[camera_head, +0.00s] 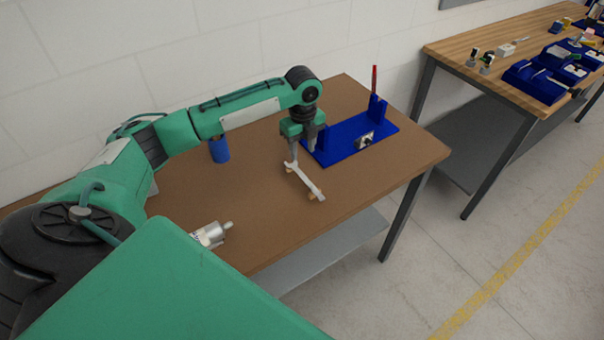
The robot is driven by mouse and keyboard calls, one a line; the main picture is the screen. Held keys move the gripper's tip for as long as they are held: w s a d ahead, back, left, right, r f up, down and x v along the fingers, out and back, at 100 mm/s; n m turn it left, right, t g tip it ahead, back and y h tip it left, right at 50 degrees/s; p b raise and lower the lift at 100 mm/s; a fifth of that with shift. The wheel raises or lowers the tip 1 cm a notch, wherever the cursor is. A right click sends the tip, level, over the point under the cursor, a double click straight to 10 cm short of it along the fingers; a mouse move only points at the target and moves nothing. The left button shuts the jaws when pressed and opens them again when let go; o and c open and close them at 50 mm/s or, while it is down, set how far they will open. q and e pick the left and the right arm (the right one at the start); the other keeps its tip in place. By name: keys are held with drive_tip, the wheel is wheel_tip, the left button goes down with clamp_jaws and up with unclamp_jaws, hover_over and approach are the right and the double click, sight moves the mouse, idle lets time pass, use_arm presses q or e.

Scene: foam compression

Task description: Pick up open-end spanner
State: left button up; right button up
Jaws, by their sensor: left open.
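The open-end spanner (305,180) is a light grey, slim tool lying near the front edge of the brown table (205,190). It runs from beneath my left gripper down toward the lower right, with small tan bits under its ends. My left gripper (302,155) points down, open, just behind the spanner's upper-left end. One finger is at or right above that end; I cannot tell whether they touch. My right gripper is out of view.
A blue fixture (350,148) with two uprights and a red-handled tool (374,79) stands close behind the gripper. A second table (470,52) is at right.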

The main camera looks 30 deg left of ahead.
sight(302, 175)
use_arm(q)
wheel_tip(302, 175, down, 4)
drive_tip(key=shift+r+p, duration=0.25)
drive_tip(key=shift+p, duration=0.05)
drive_tip(key=shift+f+p, duration=0.4)
drive_tip(key=shift+f, duration=0.05)
drive_tip(key=f+p, duration=0.1)
drive_tip(key=f, duration=0.2)
drive_tip(key=shift+s+f+p, duration=0.2)
drive_tip(key=shift+p, duration=0.15)
drive_tip(key=shift+f, duration=0.6)
clamp_jaws()
